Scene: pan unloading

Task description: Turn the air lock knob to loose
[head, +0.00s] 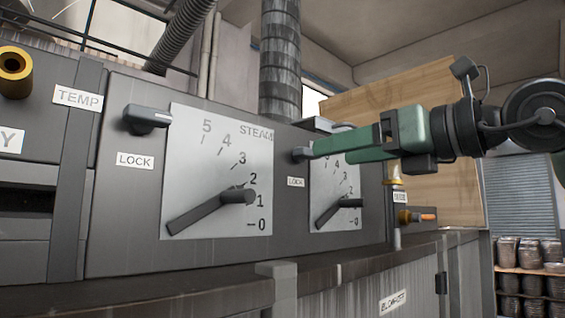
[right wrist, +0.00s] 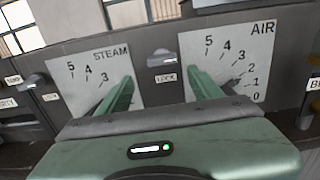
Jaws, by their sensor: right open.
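The air lock knob (head: 302,154) is a small grey lever knob on the grey panel, left of the air dial (head: 322,207) and above a LOCK label (head: 296,182). In the right wrist view the knob (right wrist: 162,58) lies roughly level, between the steam dial and the air dial (right wrist: 232,50). My right gripper (head: 331,152) reaches in from the right, in front of the air dial's upper part. Its green fingers (right wrist: 160,76) are open and empty, one to each side of the knob's line. Whether they touch it I cannot tell. My left gripper is not in view.
The steam dial (head: 190,140) and its own lock knob (head: 147,118) are further left. A brass fitting (head: 15,70) is at the far left. A small knob with an orange tip (head: 428,217) sits right of the air dial. A ledge (head: 150,299) runs below the panel.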

